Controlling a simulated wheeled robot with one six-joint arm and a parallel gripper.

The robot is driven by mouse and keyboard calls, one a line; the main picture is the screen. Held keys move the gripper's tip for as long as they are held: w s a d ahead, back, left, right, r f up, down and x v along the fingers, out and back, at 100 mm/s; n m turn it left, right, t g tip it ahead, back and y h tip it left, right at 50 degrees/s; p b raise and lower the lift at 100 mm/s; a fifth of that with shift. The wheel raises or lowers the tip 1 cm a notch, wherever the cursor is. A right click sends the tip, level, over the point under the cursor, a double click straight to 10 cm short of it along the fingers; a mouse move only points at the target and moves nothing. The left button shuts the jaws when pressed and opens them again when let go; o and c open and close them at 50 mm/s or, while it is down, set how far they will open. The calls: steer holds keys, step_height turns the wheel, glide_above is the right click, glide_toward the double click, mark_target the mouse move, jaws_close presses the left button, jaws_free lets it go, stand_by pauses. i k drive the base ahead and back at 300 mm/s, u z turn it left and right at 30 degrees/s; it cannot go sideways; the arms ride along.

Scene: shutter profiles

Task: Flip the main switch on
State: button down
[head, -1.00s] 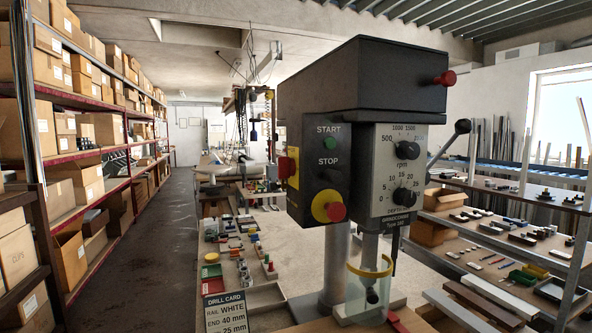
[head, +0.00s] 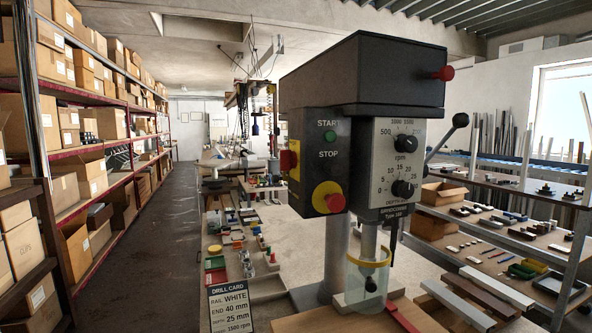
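A black drill press (head: 318,105) stands in the middle of the head view. A red switch on a yellow plate (head: 289,160), apparently the main switch, sits on its left side. I see it nearly edge-on, so its position cannot be told. The front panel carries a green START button (head: 329,137), a black STOP button (head: 327,168) and a red mushroom button (head: 335,203) on a yellow disc. My gripper is not in view.
The drill card (head: 232,308) stands at the bench's front edge. A clear guard (head: 368,280) surrounds the chuck. Shelves with boxes (head: 95,150) line the left, beside an open aisle (head: 165,240). A rack of parts (head: 490,240) stands on the right.

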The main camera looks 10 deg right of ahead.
mark_target(287, 160)
steer(key=u, duration=0.05)
steer(key=k, duration=0.95)
steer(key=u, duration=2.15)
steer(key=i, duration=1.3)
steer(key=z, duration=2.05)
steer(key=i, duration=0.5)
steer(key=z, duration=0.1)
